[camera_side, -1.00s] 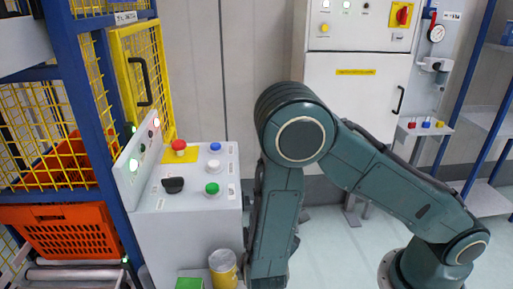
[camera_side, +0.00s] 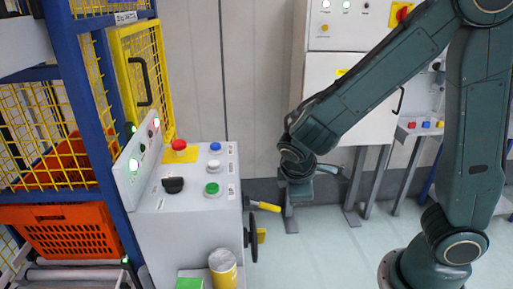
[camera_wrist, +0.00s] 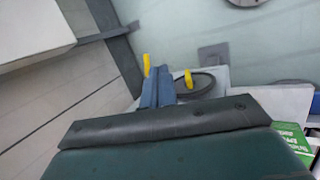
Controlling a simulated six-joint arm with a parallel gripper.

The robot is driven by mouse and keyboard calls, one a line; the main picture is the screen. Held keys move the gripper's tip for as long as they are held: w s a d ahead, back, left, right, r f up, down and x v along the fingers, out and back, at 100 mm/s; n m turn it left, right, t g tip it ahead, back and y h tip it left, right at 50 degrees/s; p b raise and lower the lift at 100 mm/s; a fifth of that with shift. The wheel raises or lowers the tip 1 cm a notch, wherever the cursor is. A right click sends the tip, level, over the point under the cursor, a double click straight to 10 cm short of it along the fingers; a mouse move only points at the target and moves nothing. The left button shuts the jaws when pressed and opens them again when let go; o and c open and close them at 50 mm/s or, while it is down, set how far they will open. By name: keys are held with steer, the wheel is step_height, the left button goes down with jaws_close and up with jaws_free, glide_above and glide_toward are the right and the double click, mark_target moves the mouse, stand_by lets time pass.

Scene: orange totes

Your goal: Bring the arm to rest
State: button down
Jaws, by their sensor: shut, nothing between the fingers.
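My gripper (camera_side: 300,190) hangs at the end of my dark green arm, in open space to the right of the grey control console (camera_side: 190,210). In the wrist view its blue-grey fingers (camera_wrist: 158,88) are together with nothing between them. It is apart from the console and its yellow-handled lever (camera_side: 265,206). My arm is raised at the right, its upper part running out of the top of the side view.
The console carries red, blue, white and green buttons and a black knob, with a dark handwheel (camera_side: 253,237) on its side. An orange tote (camera_side: 65,232) sits in the blue rack at left. A yellow can (camera_side: 223,272) and green box (camera_side: 190,284) stand in front. Floor under my gripper is clear.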

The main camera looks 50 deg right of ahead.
steer(key=s+r+m+t+y, duration=0.3)
steer(key=s+r+m+y, duration=0.2)
steer(key=s+r, duration=0.7)
steer(key=shift+d+r+m+t, duration=0.2)
steer(key=shift+r+m+t, duration=0.2)
steer(key=shift+r+m, duration=0.65)
